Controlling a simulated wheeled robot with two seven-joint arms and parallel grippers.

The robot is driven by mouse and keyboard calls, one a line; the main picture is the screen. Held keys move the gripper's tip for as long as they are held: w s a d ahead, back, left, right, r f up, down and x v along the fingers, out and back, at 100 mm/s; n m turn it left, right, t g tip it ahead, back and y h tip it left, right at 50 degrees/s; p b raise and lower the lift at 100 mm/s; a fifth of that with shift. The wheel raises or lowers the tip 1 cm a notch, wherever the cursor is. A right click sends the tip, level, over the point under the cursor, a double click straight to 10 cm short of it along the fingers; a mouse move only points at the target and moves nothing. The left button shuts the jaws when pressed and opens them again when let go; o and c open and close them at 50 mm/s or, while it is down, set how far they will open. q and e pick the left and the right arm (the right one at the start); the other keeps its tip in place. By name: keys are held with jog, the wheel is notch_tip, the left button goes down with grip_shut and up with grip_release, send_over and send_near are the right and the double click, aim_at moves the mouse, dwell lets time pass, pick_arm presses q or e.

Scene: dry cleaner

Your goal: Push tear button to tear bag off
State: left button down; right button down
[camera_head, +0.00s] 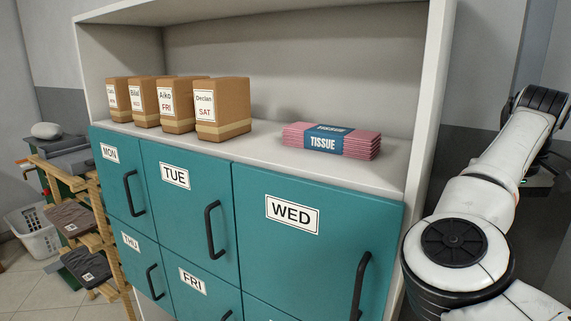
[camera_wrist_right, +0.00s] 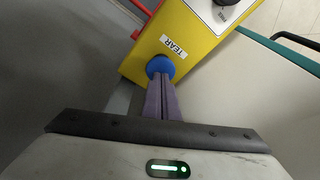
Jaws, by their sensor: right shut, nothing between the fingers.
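In the right wrist view, a round blue button (camera_wrist_right: 160,66) sits on a yellow machine panel (camera_wrist_right: 197,44), beside a white label reading TEAR (camera_wrist_right: 173,47). My right gripper (camera_wrist_right: 161,80) is shut and empty. Its purple fingertips are at the lower edge of the blue button and overlap it in the picture; I cannot tell whether they press it. In the head view my right arm reaches off to the right, and its gripper is not clearly visible there. No bag shows on the machine. My left gripper is not in view.
In the head view, a teal cabinet (camera_head: 170,213) with day-labelled doors fills the middle. Several brown boxes and a pink tissue stack (camera_head: 331,140) stand on its shelf. A white basket (camera_head: 36,232) and a wooden rack are at left. A red bar (camera_wrist_right: 136,8) is near the panel.

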jog(key=shift+f, duration=0.2)
dwell(0.4)
jog(key=shift+f+b, duration=0.35)
jog(key=shift+f, duration=0.2)
jog(key=shift+f+b, duration=0.7)
jog(key=shift+f, duration=0.4)
jog(key=shift+r, duration=0.1)
